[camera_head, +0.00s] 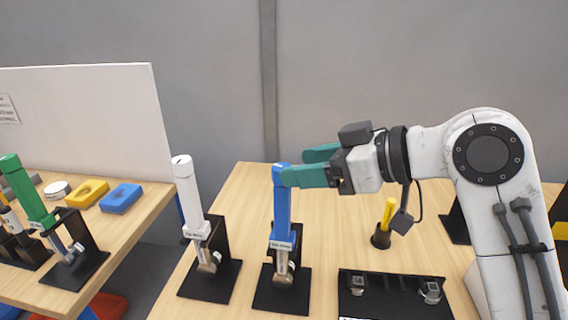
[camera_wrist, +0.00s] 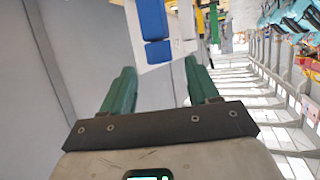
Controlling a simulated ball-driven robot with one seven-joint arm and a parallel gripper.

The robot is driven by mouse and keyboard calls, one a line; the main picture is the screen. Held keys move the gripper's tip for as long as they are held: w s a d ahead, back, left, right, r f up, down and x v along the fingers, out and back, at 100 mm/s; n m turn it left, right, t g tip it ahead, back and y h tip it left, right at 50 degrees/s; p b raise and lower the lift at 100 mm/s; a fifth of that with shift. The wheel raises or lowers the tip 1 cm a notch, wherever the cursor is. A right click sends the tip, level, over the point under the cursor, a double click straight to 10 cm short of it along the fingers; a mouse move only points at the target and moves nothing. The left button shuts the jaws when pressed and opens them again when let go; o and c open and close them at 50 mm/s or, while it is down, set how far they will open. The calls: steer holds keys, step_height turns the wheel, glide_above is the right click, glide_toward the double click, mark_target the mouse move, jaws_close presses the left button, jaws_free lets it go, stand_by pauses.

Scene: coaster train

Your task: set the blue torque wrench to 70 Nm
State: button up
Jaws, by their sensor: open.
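The blue torque wrench (camera_head: 282,215) stands upright in a black stand (camera_head: 283,290), its head at the bottom and its handle end at the top. A small white label sits low on its handle; no setting can be read. My gripper (camera_head: 298,165) reaches in from the right, level with the handle's top. Its green fingers are apart. The nearer fingertip overlaps the handle top in the head view; I cannot tell whether they touch. In the wrist view the fingers (camera_wrist: 160,80) are spread, with nothing clearly held. Blue shapes (camera_wrist: 153,20) show beyond them; I cannot tell whether they are the wrench.
A white wrench (camera_head: 187,200) stands in its stand just left. A yellow-handled tool (camera_head: 389,212) and a black tray (camera_head: 395,290) are to the right. A green wrench (camera_head: 30,195) and blocks (camera_head: 120,198) are on the left table, beyond a gap.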

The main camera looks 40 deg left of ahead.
mark_target(282, 166)
steer(key=shift+p+x, duration=0.3)
steer(key=shift+x, duration=2.3)
steer(key=shift+c, duration=0.3)
steer(key=c, duration=0.9)
